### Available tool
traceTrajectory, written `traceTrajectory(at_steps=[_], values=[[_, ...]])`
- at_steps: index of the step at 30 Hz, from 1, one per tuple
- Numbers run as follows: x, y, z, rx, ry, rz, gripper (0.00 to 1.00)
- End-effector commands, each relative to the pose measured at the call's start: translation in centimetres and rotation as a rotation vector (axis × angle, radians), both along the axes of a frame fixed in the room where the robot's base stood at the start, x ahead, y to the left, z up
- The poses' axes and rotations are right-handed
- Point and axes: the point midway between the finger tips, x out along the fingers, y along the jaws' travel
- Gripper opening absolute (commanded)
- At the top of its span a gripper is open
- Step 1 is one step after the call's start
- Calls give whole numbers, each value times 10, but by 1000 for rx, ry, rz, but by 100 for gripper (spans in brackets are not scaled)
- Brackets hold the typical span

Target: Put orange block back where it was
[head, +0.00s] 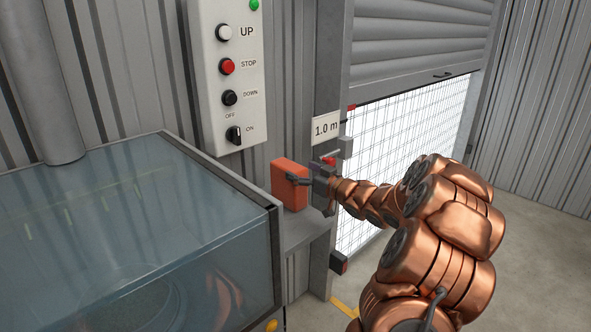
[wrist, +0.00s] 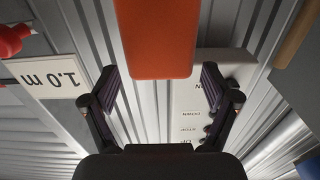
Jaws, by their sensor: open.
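The orange block (head: 288,186) is upright at the grey ledge (head: 304,234) below the control panel, and its base looks to be on the ledge. In the wrist view the orange block (wrist: 155,38) fills the top middle. My gripper (head: 301,180) is at the block's right side in the head view, with a finger across part of it. In the wrist view my gripper (wrist: 160,84) has its fingers spread wide, with clear gaps on both sides of the block. Whether either finger touches it cannot be told.
The control panel (head: 227,82) with buttons is on the wall above. A "1.0 m" sign (head: 326,128) and red-tipped fittings are close to my wrist. A glass-topped case (head: 120,215) stands at left. The shutter (head: 420,45) is partly raised over a mesh. Floor is clear at right.

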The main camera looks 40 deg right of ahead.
Motion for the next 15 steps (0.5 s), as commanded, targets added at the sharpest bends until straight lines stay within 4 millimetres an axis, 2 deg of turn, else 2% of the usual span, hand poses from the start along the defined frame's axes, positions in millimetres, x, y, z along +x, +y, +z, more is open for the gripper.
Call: traceTrajectory(at_steps=[6, 15], values=[[-31, -5, 0, 0, 0, -2, 87], [-67, -10, -1, 1, 0, -1, 87]])
